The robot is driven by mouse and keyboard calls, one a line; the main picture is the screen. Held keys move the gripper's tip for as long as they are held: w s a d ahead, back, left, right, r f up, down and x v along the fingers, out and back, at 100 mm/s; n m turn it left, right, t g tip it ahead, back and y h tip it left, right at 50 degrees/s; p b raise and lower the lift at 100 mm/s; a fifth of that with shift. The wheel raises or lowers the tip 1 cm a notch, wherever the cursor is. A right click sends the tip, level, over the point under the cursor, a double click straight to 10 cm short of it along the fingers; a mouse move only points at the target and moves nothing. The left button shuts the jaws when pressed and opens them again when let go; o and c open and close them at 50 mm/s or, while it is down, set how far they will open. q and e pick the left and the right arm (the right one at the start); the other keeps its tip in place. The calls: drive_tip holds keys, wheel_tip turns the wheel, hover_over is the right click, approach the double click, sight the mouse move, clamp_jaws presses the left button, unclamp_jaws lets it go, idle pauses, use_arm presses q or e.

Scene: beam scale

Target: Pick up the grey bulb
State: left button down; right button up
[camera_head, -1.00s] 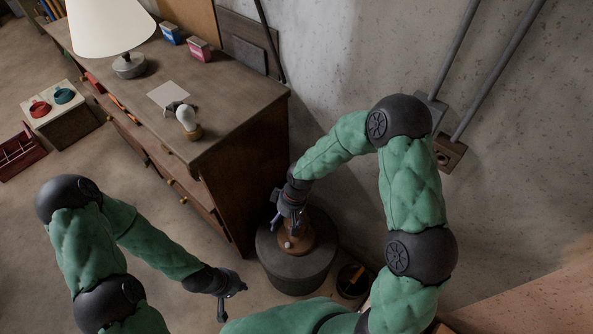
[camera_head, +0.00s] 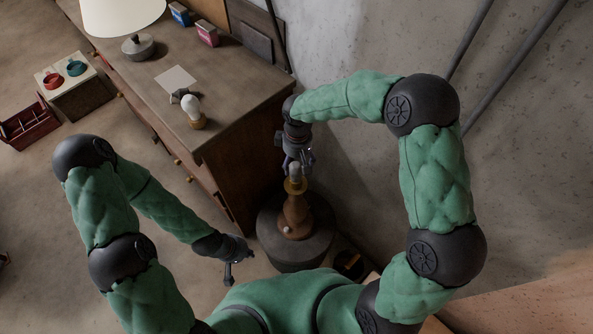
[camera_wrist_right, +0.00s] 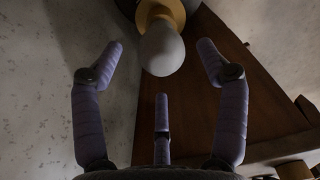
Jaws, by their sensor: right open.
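The grey bulb (camera_head: 295,170) stands upright in a brass socket (camera_head: 293,187) on top of a turned wooden lamp base (camera_head: 294,215). In the right wrist view the grey bulb (camera_wrist_right: 162,50) hangs at the top centre, its yellow socket behind it. My right gripper (camera_head: 299,158) is just above the bulb. In its wrist view its purple fingers (camera_wrist_right: 160,75) are spread open around the bulb's tip, with gaps and no visible contact. My left gripper (camera_head: 235,264) is low at the left of the pedestal, too small to tell its state.
The lamp base stands on a dark round pedestal (camera_head: 268,240) beside a wooden dresser (camera_head: 243,140). On the dresser are a white bulb on a small wooden base (camera_head: 191,106), a paper (camera_head: 176,78) and a shaded lamp (camera_head: 139,47). The concrete wall (camera_head: 350,45) is behind.

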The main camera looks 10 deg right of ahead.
sight(297, 164)
drive_tip(key=f, duration=0.2)
drive_tip(key=shift+w+d+f, duration=0.1)
drive_tip(key=shift+d+f, duration=0.1)
drive_tip(key=shift+f, duration=0.1)
drive_tip(key=shift+a+f, duration=0.15)
drive_tip(key=shift+f, duration=0.25)
drive_tip(key=f, duration=0.2)
drive_tip(key=f+b, duration=0.1)
drive_tip(key=f, duration=0.1)
drive_tip(key=shift+a+f, duration=0.2)
drive_tip(key=shift+f, duration=0.1)
drive_tip(key=c, duration=1.2)
